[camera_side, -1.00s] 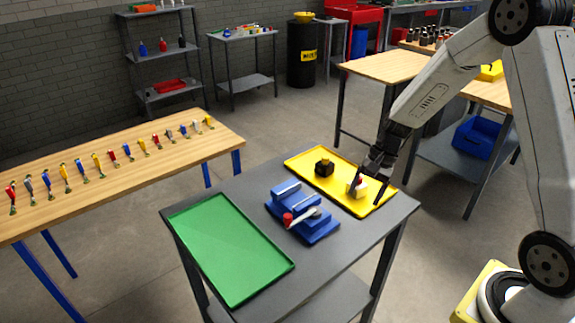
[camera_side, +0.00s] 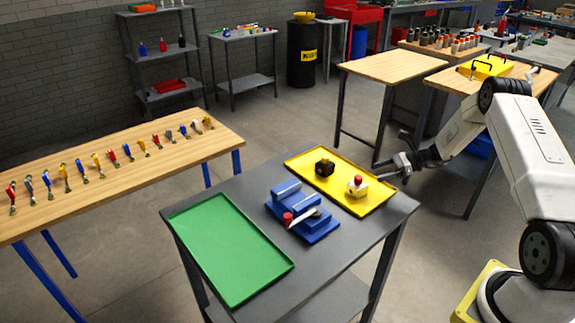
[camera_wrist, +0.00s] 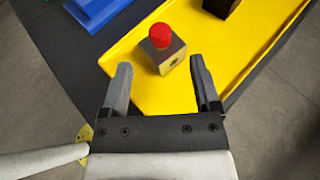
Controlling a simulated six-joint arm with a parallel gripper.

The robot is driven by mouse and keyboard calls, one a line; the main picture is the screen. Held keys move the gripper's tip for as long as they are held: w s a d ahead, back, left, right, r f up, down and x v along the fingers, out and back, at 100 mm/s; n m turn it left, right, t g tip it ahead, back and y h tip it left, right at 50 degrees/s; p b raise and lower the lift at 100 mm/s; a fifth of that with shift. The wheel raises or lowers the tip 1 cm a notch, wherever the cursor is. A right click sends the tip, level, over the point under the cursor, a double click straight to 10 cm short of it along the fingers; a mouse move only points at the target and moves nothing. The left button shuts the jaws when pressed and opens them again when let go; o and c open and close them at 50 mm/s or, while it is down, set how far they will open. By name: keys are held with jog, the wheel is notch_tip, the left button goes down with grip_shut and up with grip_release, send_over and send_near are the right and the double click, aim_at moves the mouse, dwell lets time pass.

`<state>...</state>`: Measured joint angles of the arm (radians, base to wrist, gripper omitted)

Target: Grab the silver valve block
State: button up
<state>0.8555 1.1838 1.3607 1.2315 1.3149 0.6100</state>
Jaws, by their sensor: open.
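The silver valve block (camera_side: 357,189) with a red knob on top stands upright on the yellow tray (camera_side: 328,163). In the wrist view the block (camera_wrist: 166,60) shows a dark hole in one face. My gripper (camera_side: 401,162) is beside the tray's right edge in the side view, apart from the block. In the wrist view its two fingers (camera_wrist: 162,78) are spread wide and empty. The block lies just ahead of the fingertips, roughly centred between them.
A black block (camera_side: 324,168) stands on the same tray, behind the valve block. A blue vise (camera_side: 304,212) is left of the tray, with a green tray (camera_side: 229,246) further left. All are on a dark table (camera_side: 345,244). The tray has a raised rim.

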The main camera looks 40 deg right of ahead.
aim_at(359, 178)
jog(key=shift+x, duration=1.25)
jog(key=shift+w+f, duration=0.1)
jog(key=shift+x, duration=2.5)
grip_shut()
